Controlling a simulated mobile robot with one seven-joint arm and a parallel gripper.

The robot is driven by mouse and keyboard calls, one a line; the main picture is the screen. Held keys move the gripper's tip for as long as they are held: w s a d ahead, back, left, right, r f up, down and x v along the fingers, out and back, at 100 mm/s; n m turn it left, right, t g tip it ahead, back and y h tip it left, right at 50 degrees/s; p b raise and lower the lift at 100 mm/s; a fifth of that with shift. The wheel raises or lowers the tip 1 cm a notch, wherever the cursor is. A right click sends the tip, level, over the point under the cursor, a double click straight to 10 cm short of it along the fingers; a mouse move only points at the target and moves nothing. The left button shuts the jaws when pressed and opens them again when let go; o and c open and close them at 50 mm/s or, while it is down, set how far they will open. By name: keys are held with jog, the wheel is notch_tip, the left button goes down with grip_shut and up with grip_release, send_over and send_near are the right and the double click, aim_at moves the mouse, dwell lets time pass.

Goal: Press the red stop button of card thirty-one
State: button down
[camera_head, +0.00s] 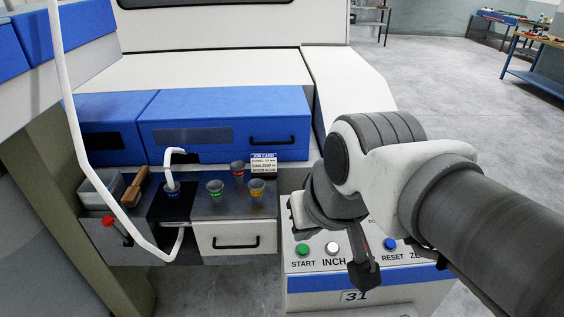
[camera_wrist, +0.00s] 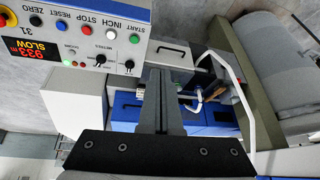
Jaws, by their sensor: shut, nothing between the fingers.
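The control panel of card thirty-one (camera_head: 296,268) faces up, with the number 31 (camera_head: 354,296) on its front. In the wrist view the red stop button (camera_wrist: 86,30) sits between the white inch button (camera_wrist: 111,33) and the blue reset button (camera_wrist: 61,25). In the head view my gripper hides the stop button; the green start (camera_head: 302,249), white inch (camera_head: 332,249) and blue reset (camera_head: 390,243) buttons show. My gripper (camera_head: 364,284) is shut and empty, over the panel in the head view. In the wrist view its fingers (camera_wrist: 161,72) appear to the right of the button row, not touching the red button.
A lit display (camera_wrist: 36,51) and knobs share the panel. A red-and-yellow button (camera_wrist: 8,16) is at its corner. Left of the panel are a white drawer (camera_head: 235,236), several small cups, a wooden-handled tool (camera_head: 133,190) and a white pipe (camera_head: 75,130).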

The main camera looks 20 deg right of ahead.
jog(key=w+d+f+m+y+p, duration=0.2)
jog(key=w+d+f+m+y, duration=0.3)
jog(key=m, duration=0.5)
jog(key=w+d+f+m+y+p, duration=0.25)
jog(key=w+m, duration=0.35)
jog(key=m, duration=0.5)
jog(key=d+f+m+t+h+p, duration=0.1)
jog(key=d+f+m+t+h, duration=0.1)
jog(key=d+f+m, duration=0.4)
jog(key=d+f+m+t+h+p, duration=0.1)
jog(key=d+f+m+t+h, duration=0.1)
jog(key=d+f+m, duration=0.4)
jog(key=d+m+t, duration=0.1)
jog(key=d+m, duration=0.4)
jog(key=m, duration=0.1)
jog(key=shift+f+t+h, duration=0.2)
jog(key=shift+t+h, duration=0.15)
jog(key=shift+t, duration=0.05)
jog(key=shift+s, duration=0.1)
